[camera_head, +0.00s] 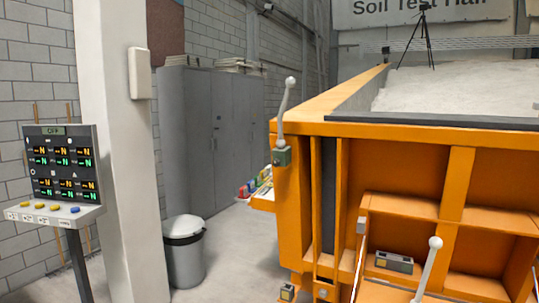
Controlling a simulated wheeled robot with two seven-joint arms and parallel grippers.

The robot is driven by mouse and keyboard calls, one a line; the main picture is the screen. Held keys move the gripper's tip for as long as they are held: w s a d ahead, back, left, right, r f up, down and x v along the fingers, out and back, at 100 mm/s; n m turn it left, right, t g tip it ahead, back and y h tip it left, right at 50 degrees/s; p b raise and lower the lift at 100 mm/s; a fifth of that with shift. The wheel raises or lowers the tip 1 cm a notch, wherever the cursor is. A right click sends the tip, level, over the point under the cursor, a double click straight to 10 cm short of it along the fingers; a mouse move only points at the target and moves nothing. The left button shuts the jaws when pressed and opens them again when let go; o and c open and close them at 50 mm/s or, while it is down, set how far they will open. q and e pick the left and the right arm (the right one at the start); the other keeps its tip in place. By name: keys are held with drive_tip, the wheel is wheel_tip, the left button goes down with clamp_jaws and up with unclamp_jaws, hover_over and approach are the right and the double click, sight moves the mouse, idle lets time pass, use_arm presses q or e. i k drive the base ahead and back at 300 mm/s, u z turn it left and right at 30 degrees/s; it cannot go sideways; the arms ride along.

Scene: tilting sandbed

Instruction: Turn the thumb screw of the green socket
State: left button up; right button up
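The green socket (283,157) is a small block at the left front corner of the orange sandbed frame. A pale grey lever (284,110) with a round ball end stands up from it, tilted slightly right. A tiny light spot shows on the socket's left side; I cannot tell whether it is the thumb screw. Neither of my grippers is in view.
The orange sandbed (400,155) holds pale sand (460,88) and a tripod (427,38). A second ball-ended lever (430,265) stands at lower right. A console (62,172), a white pillar (118,150) and a bin (184,252) stand left. Some grey floor is clear between bin and sandbed.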

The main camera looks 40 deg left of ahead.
sight(275, 163)
drive_tip(key=u, duration=2.6)
drive_tip(key=i, duration=2.2)
drive_tip(key=z, duration=2.95)
